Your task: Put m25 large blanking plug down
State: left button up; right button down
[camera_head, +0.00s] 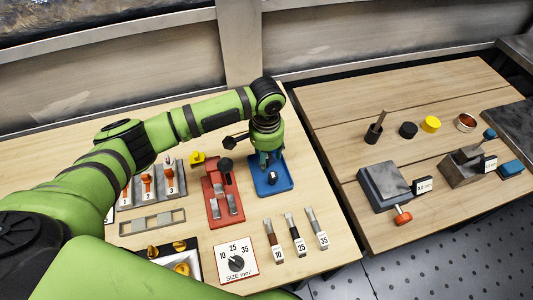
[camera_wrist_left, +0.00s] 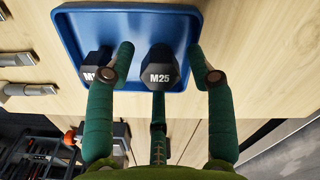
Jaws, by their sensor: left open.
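The blue tray (camera_head: 283,187) lies on the wooden table under my left gripper (camera_head: 270,158). In the left wrist view, the tray (camera_wrist_left: 130,24) holds two dark plugs. The M25 plug (camera_wrist_left: 158,72), dark with a white M25 label, stands between the spread green fingers of my left gripper (camera_wrist_left: 163,62). The fingers are open, with gaps beside the plug. The other dark plug (camera_wrist_left: 98,66) is to its left, its label partly hidden by a finger. One dark plug (camera_head: 272,177) shows below the fingers in the head view. My right gripper is not in view.
A red tray (camera_head: 212,212) with metal parts is left of the blue tray. Several labelled tools (camera_head: 294,235) lie in front, near a size dial card (camera_head: 236,261). A second table (camera_head: 330,95) on the right carries a grey block (camera_head: 384,186) and several small parts.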

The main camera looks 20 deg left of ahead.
aim_at(267, 156)
pick_arm(q)
notch_tip(267, 156, up, 12)
jog(key=b, duration=0.1)
jog(key=shift+r, duration=0.2)
dwell(0.6)
